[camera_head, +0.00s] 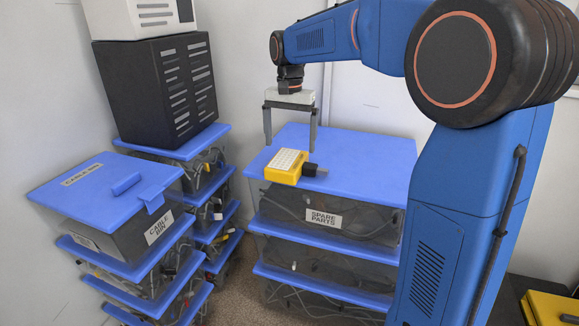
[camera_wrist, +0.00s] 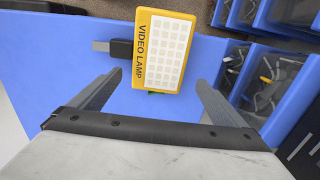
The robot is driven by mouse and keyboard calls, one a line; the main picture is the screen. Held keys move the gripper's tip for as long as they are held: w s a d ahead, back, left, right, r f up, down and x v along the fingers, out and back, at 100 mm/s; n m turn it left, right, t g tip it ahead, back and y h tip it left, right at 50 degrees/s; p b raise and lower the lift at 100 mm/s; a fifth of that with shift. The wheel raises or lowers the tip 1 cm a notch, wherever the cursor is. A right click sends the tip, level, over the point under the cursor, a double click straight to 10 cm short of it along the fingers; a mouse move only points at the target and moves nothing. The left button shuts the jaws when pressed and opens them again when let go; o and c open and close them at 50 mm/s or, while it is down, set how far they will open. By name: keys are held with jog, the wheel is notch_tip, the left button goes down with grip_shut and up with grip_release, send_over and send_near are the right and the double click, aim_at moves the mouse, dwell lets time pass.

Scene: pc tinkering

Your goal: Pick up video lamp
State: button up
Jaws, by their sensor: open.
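The video lamp (camera_head: 286,166) is a yellow block with a white grid of light squares. It lies on the blue lid (camera_head: 380,156) of the spare parts bin, near the lid's front left edge. In the wrist view the lamp (camera_wrist: 164,52) shows its "VIDEO LAMP" lettering and lies beyond the fingertips, between their lines. My gripper (camera_head: 290,143) is open and empty, pointing down above the lid behind the lamp. In the wrist view my gripper's fingers (camera_wrist: 158,85) stand wide apart, and nothing is between them.
A small black piece (camera_head: 312,169) sits against the lamp's side; it also shows in the wrist view (camera_wrist: 120,48). Stacked cable bins (camera_head: 75,200) and a black computer case (camera_head: 125,95) stand at the left. The lid behind and right of the lamp is clear.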

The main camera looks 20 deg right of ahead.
aim_at(291, 154)
jog(key=shift+s+d+f, duration=0.1)
jog(key=shift+f, duration=1.85)
jog(key=shift+c, duration=0.3)
jog(key=c, duration=1.4)
jog(key=shift+o, duration=0.2)
jog(key=shift+r, duration=0.15)
